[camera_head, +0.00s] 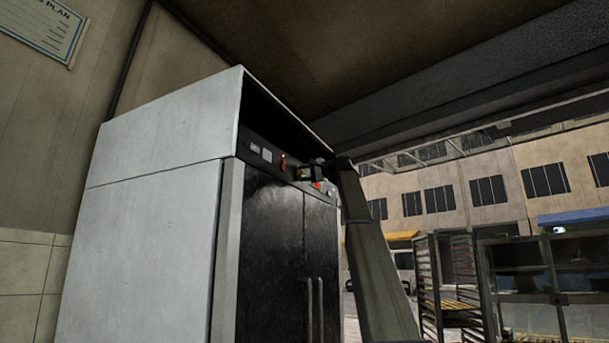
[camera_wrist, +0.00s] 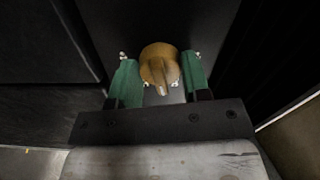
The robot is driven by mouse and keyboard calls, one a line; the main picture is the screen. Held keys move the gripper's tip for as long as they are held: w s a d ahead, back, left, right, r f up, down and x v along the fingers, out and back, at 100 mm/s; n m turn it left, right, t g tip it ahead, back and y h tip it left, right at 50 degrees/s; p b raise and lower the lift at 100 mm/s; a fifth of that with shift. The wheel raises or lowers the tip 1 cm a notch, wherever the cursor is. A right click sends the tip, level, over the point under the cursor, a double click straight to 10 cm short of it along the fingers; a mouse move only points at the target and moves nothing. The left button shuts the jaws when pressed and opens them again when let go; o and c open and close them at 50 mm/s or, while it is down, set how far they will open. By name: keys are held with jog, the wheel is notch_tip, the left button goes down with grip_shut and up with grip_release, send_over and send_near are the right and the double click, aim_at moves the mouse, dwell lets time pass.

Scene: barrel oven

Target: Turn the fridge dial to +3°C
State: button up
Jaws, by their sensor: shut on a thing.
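The fridge (camera_head: 270,230) is a tall cabinet with dark doors and pale grey side panels. Its control panel (camera_head: 256,149) runs along the top, above the doors. The dial (camera_wrist: 159,64) is a round brass-coloured knob with a raised grip bar, seen in the wrist view with small pale marks around it. My gripper (camera_wrist: 160,82) has green fingers on either side of the dial and is shut on it. In the head view my gripper (camera_head: 310,172) is at the control panel, and the dial is hidden there. The marks are too small to read.
A red light (camera_head: 283,158) glows on the panel. Two vertical door handles (camera_head: 314,305) stick out below my gripper. A tray rack (camera_head: 447,290) stands to the right. A hood-like top frame overhangs the panel.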

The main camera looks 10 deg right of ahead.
jog(key=m, duration=0.4)
jog(key=shift+m, duration=1.9)
jog(key=o, duration=0.9)
jog(key=v, duration=1)
jog(key=shift+s+d, duration=0.2)
jog(key=shift+d, duration=0.15)
